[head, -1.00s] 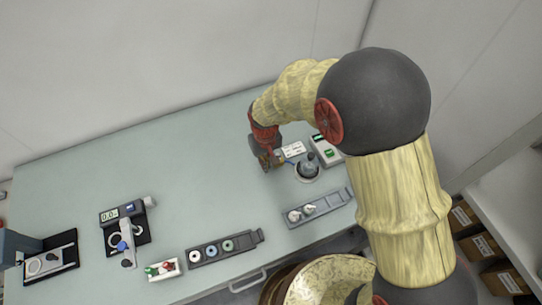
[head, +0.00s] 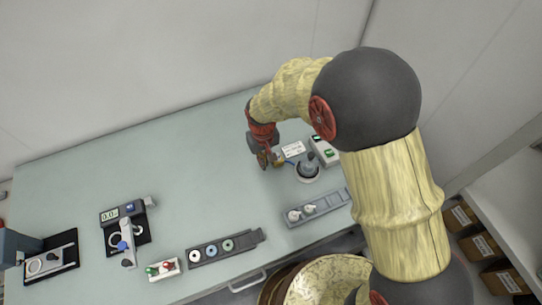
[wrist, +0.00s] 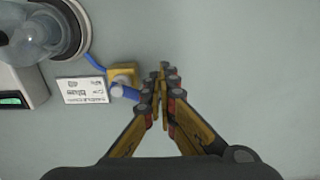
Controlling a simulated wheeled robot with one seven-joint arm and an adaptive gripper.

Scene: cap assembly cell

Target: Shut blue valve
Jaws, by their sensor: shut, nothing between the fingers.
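The blue valve is a small yellow block (wrist: 123,73) with a grey round pivot and a blue lever (wrist: 131,94), lying on the bench left of my fingers in the wrist view. The lever points right, toward my left finger. I cannot tell whether they touch. My gripper (wrist: 165,84) is shut and empty, pointing down beside the valve. In the head view my gripper (head: 268,160) is low over the bench, and the valve is small and partly hidden beside it.
A blue hose (wrist: 94,62) runs from the valve to a clear dome on a round base (wrist: 72,35). A printed label card (wrist: 83,90) and a box with a green display (wrist: 18,93) are close by. A grey tray (head: 319,207) stands nearer the bench front. The bench right of my fingers is clear.

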